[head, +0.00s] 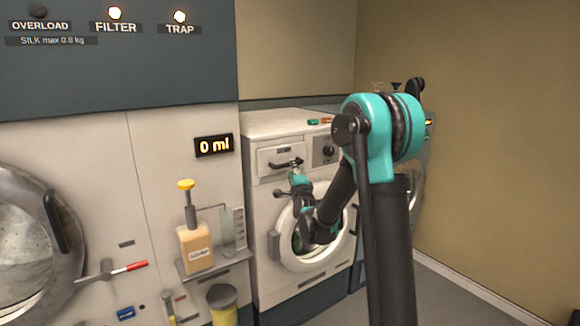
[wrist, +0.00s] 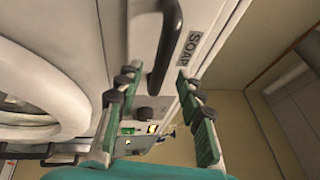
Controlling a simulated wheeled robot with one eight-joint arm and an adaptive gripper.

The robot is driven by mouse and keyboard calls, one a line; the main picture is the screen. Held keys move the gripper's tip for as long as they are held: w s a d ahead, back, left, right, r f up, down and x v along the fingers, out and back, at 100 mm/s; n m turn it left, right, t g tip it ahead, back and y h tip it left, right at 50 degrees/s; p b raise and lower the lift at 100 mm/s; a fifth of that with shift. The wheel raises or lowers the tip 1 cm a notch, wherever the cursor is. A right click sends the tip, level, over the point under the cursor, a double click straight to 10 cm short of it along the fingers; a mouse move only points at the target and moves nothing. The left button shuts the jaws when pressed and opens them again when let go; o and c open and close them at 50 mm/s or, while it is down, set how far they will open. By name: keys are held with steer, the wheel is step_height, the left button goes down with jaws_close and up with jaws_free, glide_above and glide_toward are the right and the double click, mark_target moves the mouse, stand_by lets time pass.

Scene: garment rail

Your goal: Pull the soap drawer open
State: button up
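The soap drawer (head: 268,158) is a pale panel at the top left of the white washing machine's front, with a dark bar handle (head: 284,164). It looks closed. In the wrist view the black handle (wrist: 166,40) runs down from the top edge, beside the SOAP label (wrist: 188,48). My gripper (wrist: 157,77) is open, its green-padded fingers apart, with the handle's lower end showing between the fingertips. Contact cannot be told. In the head view my gripper (head: 297,177) is just below and right of the handle, partly hidden by my arm.
The washing machine's round door (head: 284,262) is below the drawer. A dark knob (head: 328,151) is right of the drawer. A soap pump bottle (head: 196,248) stands on a shelf at the left, under a "0 ml" display (head: 214,145). A wall is at the right.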

steer(key=shift+x, duration=2.2)
jaws_close()
